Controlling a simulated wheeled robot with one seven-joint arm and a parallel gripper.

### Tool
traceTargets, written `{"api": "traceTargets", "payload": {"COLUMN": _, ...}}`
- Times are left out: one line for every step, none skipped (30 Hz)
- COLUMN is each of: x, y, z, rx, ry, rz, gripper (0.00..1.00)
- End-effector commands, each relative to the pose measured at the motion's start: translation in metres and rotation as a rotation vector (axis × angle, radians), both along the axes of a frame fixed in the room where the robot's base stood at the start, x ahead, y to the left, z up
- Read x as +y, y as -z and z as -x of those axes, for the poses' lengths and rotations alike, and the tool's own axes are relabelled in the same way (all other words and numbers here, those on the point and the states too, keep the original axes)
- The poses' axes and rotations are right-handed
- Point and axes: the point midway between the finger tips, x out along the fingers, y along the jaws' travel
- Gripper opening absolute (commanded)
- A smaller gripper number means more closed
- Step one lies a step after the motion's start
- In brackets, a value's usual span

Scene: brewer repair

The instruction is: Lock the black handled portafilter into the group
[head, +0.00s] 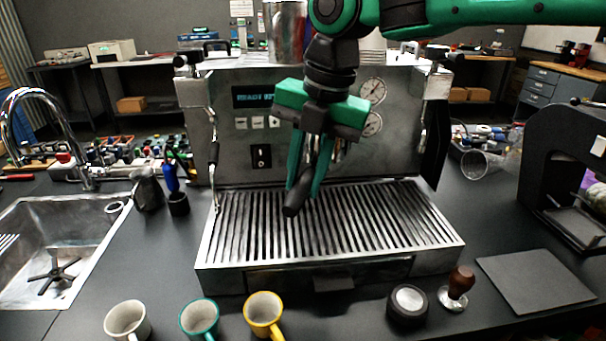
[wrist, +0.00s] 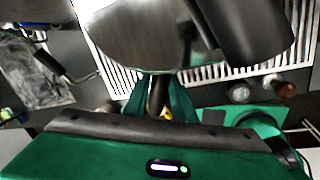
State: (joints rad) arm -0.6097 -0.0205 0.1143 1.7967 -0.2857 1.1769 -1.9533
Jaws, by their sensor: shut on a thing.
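The espresso machine (head: 225,150) stands on the counter in the head view, with its slatted drip tray (head: 390,225) in front. My green gripper (head: 304,188) hangs in front of the machine's face, above the tray. It is shut on the black handle of the portafilter (head: 292,209), whose end points toward the camera. The handle also shows between my fingers in the wrist view (wrist: 158,95). The portafilter's head and the group are mostly hidden behind my gripper, so I cannot tell whether they touch.
White, teal and yellow cups (head: 264,312) stand before the tray. A round black piece (head: 408,303), a wooden-handled tamper (head: 457,287) and a dark mat (head: 535,281) lie at front right. A sink (head: 75,225) is at left, a black grinder-like machine (head: 560,150) at right.

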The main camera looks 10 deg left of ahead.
Motion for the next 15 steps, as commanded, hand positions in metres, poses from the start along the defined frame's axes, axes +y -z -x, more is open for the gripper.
{"api": "traceTargets", "payload": {"x": -0.003, "y": -0.003, "z": -0.001, "rx": -0.005, "ry": -0.015, "rz": -0.004, "gripper": 0.00}}
{"api": "traceTargets", "payload": {"x": -0.004, "y": -0.003, "z": -0.001, "rx": -0.005, "ry": -0.027, "rz": -0.004, "gripper": 0.00}}
{"api": "traceTargets", "payload": {"x": -0.006, "y": -0.003, "z": -0.001, "rx": -0.005, "ry": -0.046, "rz": -0.004, "gripper": 0.00}}
{"api": "traceTargets", "payload": {"x": -0.007, "y": -0.003, "z": -0.001, "rx": -0.005, "ry": -0.059, "rz": -0.004, "gripper": 0.00}}
{"api": "traceTargets", "payload": {"x": -0.008, "y": -0.002, "z": -0.001, "rx": -0.005, "ry": -0.072, "rz": -0.004, "gripper": 0.00}}
{"api": "traceTargets", "payload": {"x": -0.009, "y": -0.002, "z": 0.000, "rx": -0.005, "ry": -0.086, "rz": -0.004, "gripper": 0.00}}
{"api": "traceTargets", "payload": {"x": -0.010, "y": -0.002, "z": 0.000, "rx": -0.005, "ry": -0.093, "rz": -0.003, "gripper": 0.00}}
{"api": "traceTargets", "payload": {"x": -0.010, "y": -0.002, "z": 0.000, "rx": -0.005, "ry": -0.098, "rz": -0.003, "gripper": 0.00}}
{"api": "traceTargets", "payload": {"x": -0.011, "y": -0.002, "z": 0.000, "rx": -0.005, "ry": -0.105, "rz": -0.003, "gripper": 0.00}}
{"api": "traceTargets", "payload": {"x": -0.012, "y": -0.002, "z": 0.000, "rx": -0.005, "ry": -0.111, "rz": -0.003, "gripper": 0.00}}
{"api": "traceTargets", "payload": {"x": -0.013, "y": -0.002, "z": 0.000, "rx": -0.005, "ry": -0.121, "rz": -0.003, "gripper": 0.00}}
{"api": "traceTargets", "payload": {"x": -0.015, "y": -0.002, "z": 0.000, "rx": -0.005, "ry": -0.138, "rz": -0.003, "gripper": 0.00}}
{"api": "traceTargets", "payload": {"x": -0.016, "y": -0.002, "z": 0.000, "rx": -0.004, "ry": -0.150, "rz": -0.003, "gripper": 0.00}}
{"api": "traceTargets", "payload": {"x": -0.017, "y": -0.002, "z": 0.000, "rx": -0.004, "ry": -0.165, "rz": -0.003, "gripper": 0.00}}
{"api": "traceTargets", "payload": {"x": -0.019, "y": -0.002, "z": 0.000, "rx": -0.004, "ry": -0.185, "rz": -0.003, "gripper": 0.00}}
